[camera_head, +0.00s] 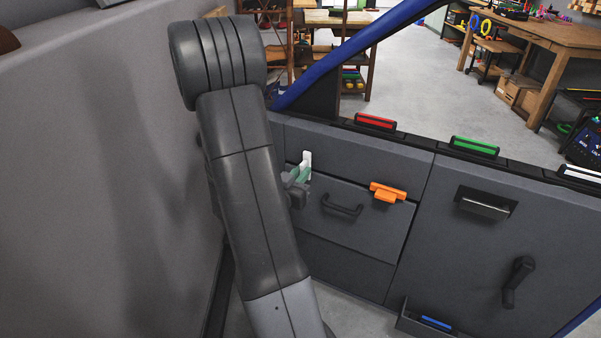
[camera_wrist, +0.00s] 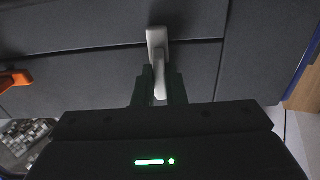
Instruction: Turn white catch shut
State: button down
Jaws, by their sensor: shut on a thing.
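The white catch (camera_head: 307,157) is on the grey car door panel, at the upper left edge of a drawer-like front (camera_head: 372,225). In the wrist view the white catch (camera_wrist: 157,38) has a plate at the top and a lever that runs down between my two fingers. My gripper (camera_head: 296,180) is shut on this lever; the fingers also show in the wrist view (camera_wrist: 160,78). The lever's lower end is partly hidden between the fingers. My arm covers the panel left of the catch in the head view.
An orange catch (camera_head: 388,192) is at the drawer's upper right, with a black pull handle (camera_head: 342,205) between. Red (camera_head: 375,121) and green (camera_head: 474,146) pieces sit along the door sill. A door handle (camera_head: 485,207) and a black crank (camera_head: 517,282) are farther right. A grey wall (camera_head: 90,180) stands left.

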dwell(0.3)
jog(key=c, duration=1.5)
grip_release()
jog(key=p+v, duration=0.1)
jog(key=v, duration=1.3)
jog(key=shift+d+f, duration=0.1)
jog(key=shift+w, duration=0.1)
jog(key=b+x, duration=0.1)
jog(key=x, duration=1.2)
jog(key=shift+w+d, duration=0.15)
jog(key=shift+w, duration=0.2)
